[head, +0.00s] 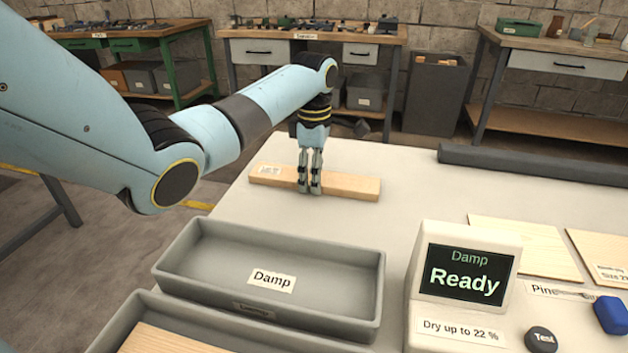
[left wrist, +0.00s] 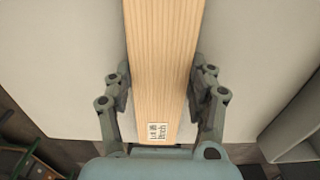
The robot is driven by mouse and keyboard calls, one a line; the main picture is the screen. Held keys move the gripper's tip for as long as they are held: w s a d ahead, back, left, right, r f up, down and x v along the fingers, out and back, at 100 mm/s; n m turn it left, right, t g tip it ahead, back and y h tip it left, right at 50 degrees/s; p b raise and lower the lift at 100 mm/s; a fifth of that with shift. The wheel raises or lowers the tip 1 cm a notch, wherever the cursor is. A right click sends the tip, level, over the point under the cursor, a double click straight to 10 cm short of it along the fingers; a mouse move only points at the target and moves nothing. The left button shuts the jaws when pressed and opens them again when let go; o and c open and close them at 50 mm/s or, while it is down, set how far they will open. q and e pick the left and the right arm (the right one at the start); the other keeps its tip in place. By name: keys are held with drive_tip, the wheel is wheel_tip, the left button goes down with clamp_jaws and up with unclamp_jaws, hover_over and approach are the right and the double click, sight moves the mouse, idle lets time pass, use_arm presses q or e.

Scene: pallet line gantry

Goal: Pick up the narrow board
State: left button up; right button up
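The narrow board (head: 345,186) is a pale wooden strip with a small label near its left end. It lies flat across the far left part of the pale table. My left gripper (head: 310,190) points down at the board, a little left of its middle. In the left wrist view, the board (left wrist: 160,70) runs between the two fingers of my left gripper (left wrist: 161,95). One finger is at each long edge, and the fingers look apart, very close to the wood. Whether they touch it is hard to tell. My right gripper is not in view.
A grey tray (head: 190,278) labelled Damp stands in front of the board, with another tray (head: 128,312) holding wood nearer. A meter (head: 420,290) reading "Damp Ready" stands to the right. Flat wood pieces (head: 520,245) lie behind it. A dark rail (head: 540,165) lies at the back right.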

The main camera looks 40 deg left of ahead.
use_arm(q)
drive_tip(key=c, duration=0.6)
drive_tip(key=shift+o, duration=0.2)
drive_tip(key=shift+r, duration=0.15)
